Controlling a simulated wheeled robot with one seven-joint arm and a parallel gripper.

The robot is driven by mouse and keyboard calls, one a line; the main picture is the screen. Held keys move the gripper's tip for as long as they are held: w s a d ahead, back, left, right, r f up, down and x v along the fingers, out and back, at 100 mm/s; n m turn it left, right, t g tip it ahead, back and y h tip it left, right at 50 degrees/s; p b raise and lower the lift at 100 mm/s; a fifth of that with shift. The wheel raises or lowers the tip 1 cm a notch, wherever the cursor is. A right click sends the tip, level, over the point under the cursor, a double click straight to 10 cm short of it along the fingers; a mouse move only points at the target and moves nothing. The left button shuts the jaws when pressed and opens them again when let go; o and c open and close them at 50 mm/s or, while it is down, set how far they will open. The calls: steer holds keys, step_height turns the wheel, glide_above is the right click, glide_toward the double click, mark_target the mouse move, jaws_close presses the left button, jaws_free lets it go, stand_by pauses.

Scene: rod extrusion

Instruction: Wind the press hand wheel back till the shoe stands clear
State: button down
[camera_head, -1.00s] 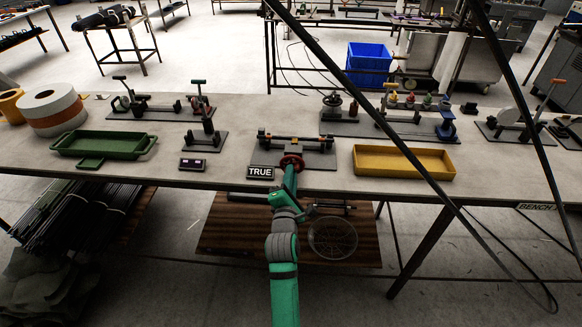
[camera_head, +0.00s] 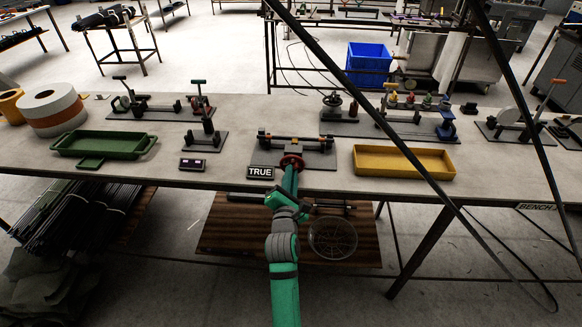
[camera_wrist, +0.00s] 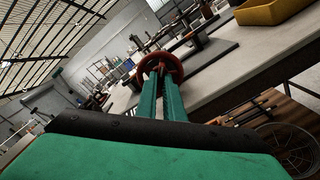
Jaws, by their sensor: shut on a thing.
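The press (camera_head: 300,142) stands near the front edge of the bench, behind a plate marked TRUE (camera_head: 260,172). Its red hand wheel (camera_head: 291,161) faces me at the front; it also shows in the wrist view (camera_wrist: 160,64), at the far end of my green fingers. My gripper (camera_head: 290,168) is shut on the hand wheel, with both fingertips at its hub; it shows in the wrist view too (camera_wrist: 163,78). The wheel and fingers partly hide the middle of the press, and I cannot tell whether the shoe stands clear.
A yellow tray (camera_head: 404,177) lies right of the press. A green tray (camera_head: 104,156) and a small display box (camera_head: 192,165) lie to the left. Other bench fixtures stand behind. A round wire basket (camera_head: 332,238) sits below the bench.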

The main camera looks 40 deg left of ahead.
steer(key=shift+f+n, duration=0.1)
steer(key=shift+n, duration=0.3)
steer(key=shift+n, duration=1)
steer(key=shift+n, duration=1)
steer(key=shift+n, duration=1)
